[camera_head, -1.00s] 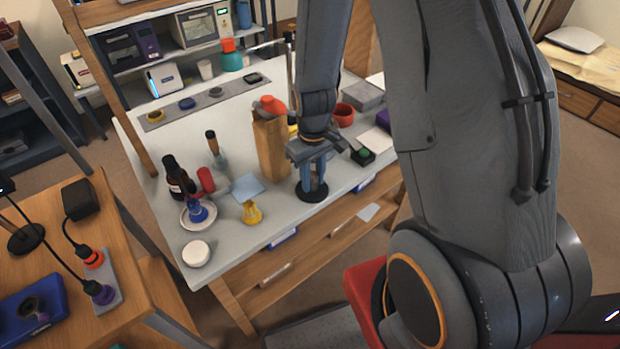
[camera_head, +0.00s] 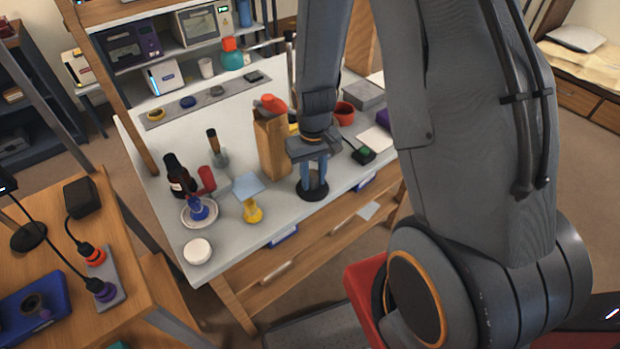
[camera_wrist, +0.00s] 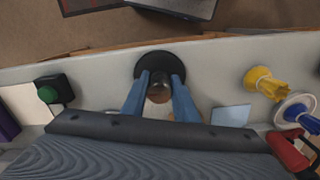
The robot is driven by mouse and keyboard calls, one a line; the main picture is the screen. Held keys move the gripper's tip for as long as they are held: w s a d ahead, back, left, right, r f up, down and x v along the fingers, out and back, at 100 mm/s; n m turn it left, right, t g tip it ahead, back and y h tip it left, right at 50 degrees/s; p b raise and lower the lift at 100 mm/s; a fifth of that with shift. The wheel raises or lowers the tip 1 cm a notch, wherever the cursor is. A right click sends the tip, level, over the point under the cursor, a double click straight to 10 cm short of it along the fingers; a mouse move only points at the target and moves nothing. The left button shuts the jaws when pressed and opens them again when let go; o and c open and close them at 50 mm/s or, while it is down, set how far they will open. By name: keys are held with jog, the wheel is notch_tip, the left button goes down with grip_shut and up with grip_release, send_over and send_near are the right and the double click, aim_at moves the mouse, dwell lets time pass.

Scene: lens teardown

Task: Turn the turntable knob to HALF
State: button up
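The turntable (camera_head: 313,194) is a round black disc near the front edge of the white table, and it shows in the wrist view (camera_wrist: 168,60) as a dark disc. A small brownish, rounded knob-like part (camera_wrist: 159,88) stands at its near side in the wrist view. My gripper (camera_head: 314,187) points down over the disc; in the wrist view its two blue fingers (camera_wrist: 159,80) lie on either side of the knob-like part, with small gaps visible. The fingers are apart. Any HALF mark is hidden or too small to read.
A yellow piece (camera_head: 252,211) and a light blue cloth (camera_head: 248,187) lie left of the disc. A black box with a green button (camera_head: 363,155) sits to the right. The table's front edge is close.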

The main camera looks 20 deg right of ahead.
aim_at(314, 174)
jog(key=o, duration=0.4)
jog(key=shift+s, duration=0.15)
jog(key=shift+w+r, duration=0.2)
jog(key=shift+r, duration=0.05)
jog(key=shift+s+r+b, duration=0.1)
jog(key=shift+r+b, duration=0.65)
jog(key=shift+r, duration=2.9)
